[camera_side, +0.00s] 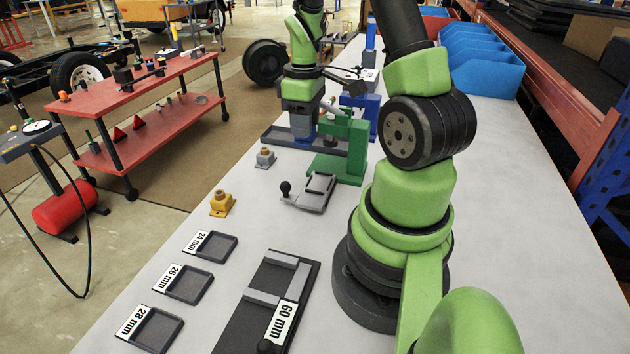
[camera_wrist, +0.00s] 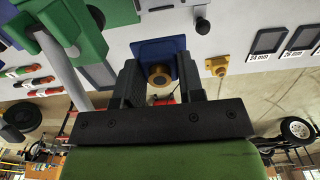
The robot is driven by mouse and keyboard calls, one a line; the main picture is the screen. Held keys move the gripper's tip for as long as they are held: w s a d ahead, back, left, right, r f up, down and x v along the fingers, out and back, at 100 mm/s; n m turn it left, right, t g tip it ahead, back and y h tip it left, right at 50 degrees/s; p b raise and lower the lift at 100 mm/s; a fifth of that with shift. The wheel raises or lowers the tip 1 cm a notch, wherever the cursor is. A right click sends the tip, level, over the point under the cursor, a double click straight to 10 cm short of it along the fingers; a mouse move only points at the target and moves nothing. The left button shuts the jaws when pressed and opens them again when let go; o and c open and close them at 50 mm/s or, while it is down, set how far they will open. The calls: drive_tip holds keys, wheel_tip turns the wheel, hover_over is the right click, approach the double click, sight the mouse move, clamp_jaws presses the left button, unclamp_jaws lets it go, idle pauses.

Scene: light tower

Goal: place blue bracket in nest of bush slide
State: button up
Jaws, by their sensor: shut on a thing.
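My gripper (camera_wrist: 158,85) is shut on the blue bracket (camera_wrist: 150,47), which sits between the two dark fingers in the wrist view. A brass bush (camera_wrist: 160,74) shows on the bracket. What looks like the bush slide (camera_side: 312,192) is a grey plate with a black knob, lying in front of the green press. Its knob (camera_wrist: 202,26) also shows in the wrist view. The bracket is apart from the slide.
The green press (camera_side: 345,150) stands close to my gripper, with a blue press (camera_side: 366,110) behind it. A yellow bracket (camera_side: 221,203) and a grey bracket (camera_side: 265,157) stand on the table's left side. Labelled trays (camera_side: 183,285) and a 60 mm fixture (camera_side: 235,335) lie nearer.

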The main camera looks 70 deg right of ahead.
drive_tip(key=s+f, duration=0.2)
drive_tip(key=f, duration=0.1)
drive_tip(key=s+f, duration=0.1)
drive_tip(key=f, duration=0.1)
drive_tip(key=shift+a, duration=0.15)
drive_tip(key=shift+f, duration=2.35)
drive_tip(key=o, duration=1)
drive_tip(key=shift+f, duration=0.1)
drive_tip(key=shift+o, duration=0.2)
